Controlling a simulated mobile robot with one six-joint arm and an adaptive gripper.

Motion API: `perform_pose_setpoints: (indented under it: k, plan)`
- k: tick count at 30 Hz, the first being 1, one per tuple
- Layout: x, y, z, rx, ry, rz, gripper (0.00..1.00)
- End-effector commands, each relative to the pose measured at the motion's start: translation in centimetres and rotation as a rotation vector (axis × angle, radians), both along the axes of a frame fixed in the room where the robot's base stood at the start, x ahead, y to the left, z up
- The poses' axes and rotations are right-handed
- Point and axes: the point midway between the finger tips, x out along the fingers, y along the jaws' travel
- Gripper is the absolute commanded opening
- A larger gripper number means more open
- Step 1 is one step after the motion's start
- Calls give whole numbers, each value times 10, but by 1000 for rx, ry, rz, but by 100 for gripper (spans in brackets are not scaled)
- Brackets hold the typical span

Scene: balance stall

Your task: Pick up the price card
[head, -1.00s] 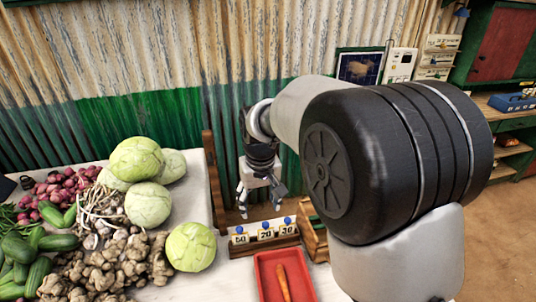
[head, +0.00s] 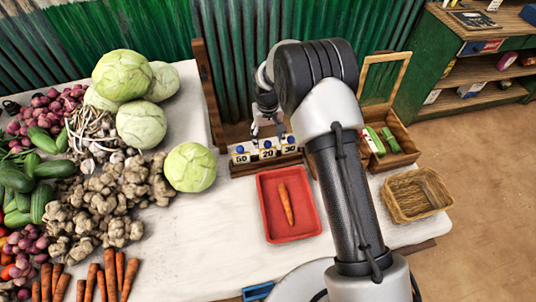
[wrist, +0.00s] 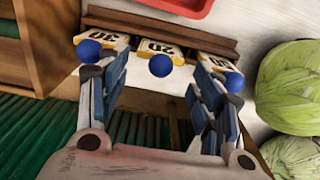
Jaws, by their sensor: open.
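Three pale price cards with yellow edges, each with a blue ball, stand in a wooden rack (head: 265,167). They read 50 (head: 242,158), 20 (head: 267,152) and 30 (head: 290,148). My gripper (head: 268,130) is open just above and behind the cards, partly hidden by my arm. In the wrist view my gripper (wrist: 160,75) has its fingers apart and empty. The 20 card (wrist: 160,47) with its blue ball lies between the fingertips. The 30 card (wrist: 103,38) is by the left finger and the 50 card (wrist: 215,62) by the right. Contact cannot be told.
A red tray (head: 268,222) holding a carrot sits in front of the rack. Cabbages (head: 190,167) and other vegetables fill the left. A wooden box (head: 400,150) and wicker basket (head: 417,193) are at the right. Corrugated green wall stands behind. Bare table lies around the tray.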

Motion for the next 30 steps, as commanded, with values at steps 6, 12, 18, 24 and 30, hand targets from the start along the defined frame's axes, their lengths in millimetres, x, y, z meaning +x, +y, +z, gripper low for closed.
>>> perform_pose_setpoints:
  k: [6, 12, 18, 24, 30]
  plan:
    - [0, 0, -25, 0, -1, 0, 60]
    - [0, 0, -37, 0, 1, 0, 60]
    - [-1, 1, -68, -1, 2, 0, 60]
    - [0, 1, -78, 0, -1, 0, 60]
    - [-1, 1, -78, 0, -1, 0, 55]
